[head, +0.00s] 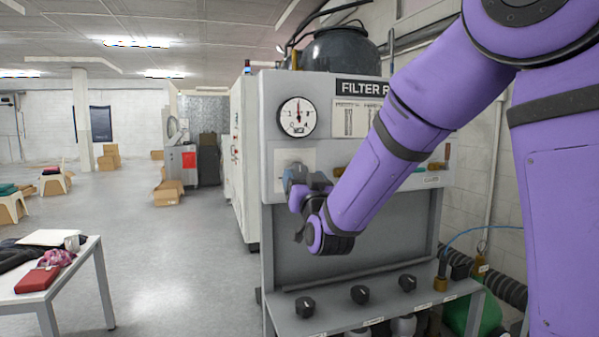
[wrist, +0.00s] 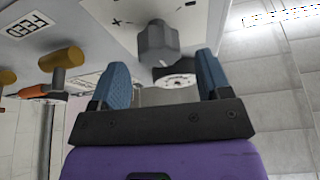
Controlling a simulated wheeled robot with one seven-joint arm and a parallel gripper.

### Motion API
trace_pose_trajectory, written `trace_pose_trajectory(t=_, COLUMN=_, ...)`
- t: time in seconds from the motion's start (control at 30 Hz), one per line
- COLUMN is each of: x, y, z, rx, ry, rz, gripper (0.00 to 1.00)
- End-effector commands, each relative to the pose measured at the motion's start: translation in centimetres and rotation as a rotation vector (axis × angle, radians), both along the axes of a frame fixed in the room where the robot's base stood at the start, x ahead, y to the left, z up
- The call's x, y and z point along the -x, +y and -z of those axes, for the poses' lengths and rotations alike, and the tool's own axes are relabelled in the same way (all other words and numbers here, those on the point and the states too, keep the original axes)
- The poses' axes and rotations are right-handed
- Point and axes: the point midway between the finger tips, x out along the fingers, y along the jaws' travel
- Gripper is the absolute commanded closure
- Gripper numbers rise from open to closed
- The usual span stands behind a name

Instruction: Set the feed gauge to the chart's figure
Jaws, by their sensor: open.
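The feed gauge (head: 297,117) is a round white dial on the grey panel. Its red needle points about straight up; the exact reading is too small to tell. The chart (head: 350,118) is a pale sheet right of it, partly behind my arm, its figures unreadable. My gripper (head: 297,180) is at the panel below the gauge. In the wrist view my gripper (wrist: 163,75) has its two blue fingers apart. A grey faceted knob (wrist: 157,43) with plus and minus marks stands just beyond the fingertips, roughly between them, and does not look gripped. A FEED label (wrist: 28,32) is nearby.
Handles with orange-brown grips (wrist: 62,57) stick out beside the knob. Several black knobs (head: 360,294) sit on the ledge below. A white table (head: 60,283) with a red box stands at left. The floor between is clear.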

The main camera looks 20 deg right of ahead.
Motion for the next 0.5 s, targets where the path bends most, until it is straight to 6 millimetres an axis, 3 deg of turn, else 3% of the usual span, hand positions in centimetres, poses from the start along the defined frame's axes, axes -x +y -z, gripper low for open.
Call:
trace_pose_trajectory(t=0.2, x=-2.6, y=-0.2, z=-1.1, rx=0.001, ry=0.000, rz=0.000, gripper=0.29)
trace_pose_trajectory(t=0.5, x=-3.6, y=-0.2, z=-1.4, rx=0.001, ry=0.002, rz=0.000, gripper=0.29)
